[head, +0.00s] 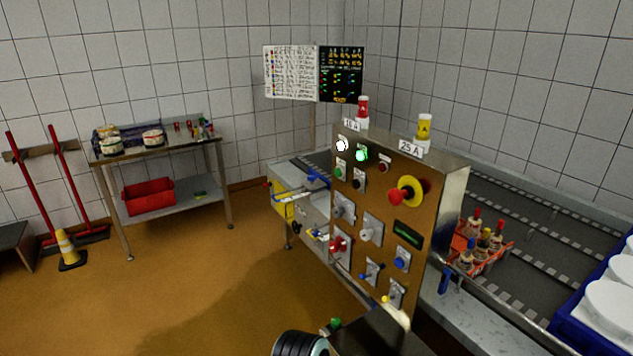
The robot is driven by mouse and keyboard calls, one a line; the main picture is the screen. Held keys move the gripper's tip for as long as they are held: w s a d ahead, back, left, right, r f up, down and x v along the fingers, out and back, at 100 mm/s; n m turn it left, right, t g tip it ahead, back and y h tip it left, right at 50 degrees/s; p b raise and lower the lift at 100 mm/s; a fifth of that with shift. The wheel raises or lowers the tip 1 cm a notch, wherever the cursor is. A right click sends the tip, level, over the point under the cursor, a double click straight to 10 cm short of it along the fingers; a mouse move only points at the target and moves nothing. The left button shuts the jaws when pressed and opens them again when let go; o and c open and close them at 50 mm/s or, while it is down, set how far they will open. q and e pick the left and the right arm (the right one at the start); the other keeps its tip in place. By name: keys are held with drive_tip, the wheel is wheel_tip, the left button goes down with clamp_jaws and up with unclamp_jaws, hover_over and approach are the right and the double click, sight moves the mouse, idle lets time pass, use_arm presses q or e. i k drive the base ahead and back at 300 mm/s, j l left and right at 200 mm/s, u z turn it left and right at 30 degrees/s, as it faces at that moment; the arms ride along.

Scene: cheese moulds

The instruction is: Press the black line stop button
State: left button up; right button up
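The control panel (388,215) is a brown-orange metal cabinet front right of centre in the head view. A small black button (358,182) sits on a light plate in its upper left part, right of a green button (339,173) and below a lit green lamp (361,155). It looks uncovered; any label on it is too small to read. A red mushroom button on a yellow disc (409,191) is further right. Neither of my grippers can be made out in this view, and nothing is seen touching the black button.
The panel also carries grey switches, a green display (407,233) and a blue button (402,262). A conveyor (520,225) with a red crate of bottles (477,258) lies behind it. A black ribbed part (300,345) shows at the bottom edge. Floor left of the panel is clear.

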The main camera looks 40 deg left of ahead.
sight(355, 183)
drive_tip(key=u, duration=1.3)
